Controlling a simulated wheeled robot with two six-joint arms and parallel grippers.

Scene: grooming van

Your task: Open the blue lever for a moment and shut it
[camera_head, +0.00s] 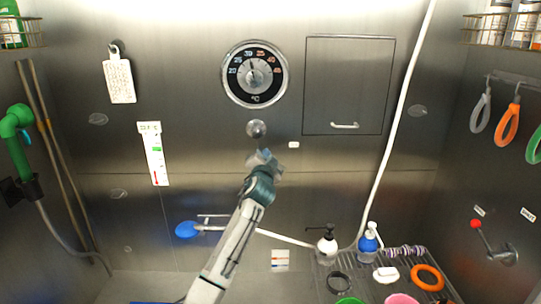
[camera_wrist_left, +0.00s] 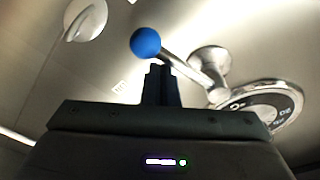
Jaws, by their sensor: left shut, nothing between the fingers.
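The blue lever shows in the left wrist view as a blue ball (camera_wrist_left: 145,42) on a chrome rod that runs to a round hub (camera_wrist_left: 210,60) on the steel wall. In the head view the hub (camera_head: 256,129) sits below the dial, and my gripper covers most of the rod and ball. My left gripper (camera_head: 262,157) is raised to the wall just below the hub. In the left wrist view its fingers (camera_wrist_left: 158,68) are shut and empty, with their tips close by the ball. I cannot tell whether they touch it. My right gripper is in neither view.
The round temperature dial (camera_head: 255,74) is above the hub, with a closed steel hatch (camera_head: 349,86) to its right. A blue oval head (camera_head: 187,229) projects lower left. A red-knobbed lever (camera_head: 476,224) is on the right wall. Bottles and rings sit on a wire rack (camera_head: 451,288).

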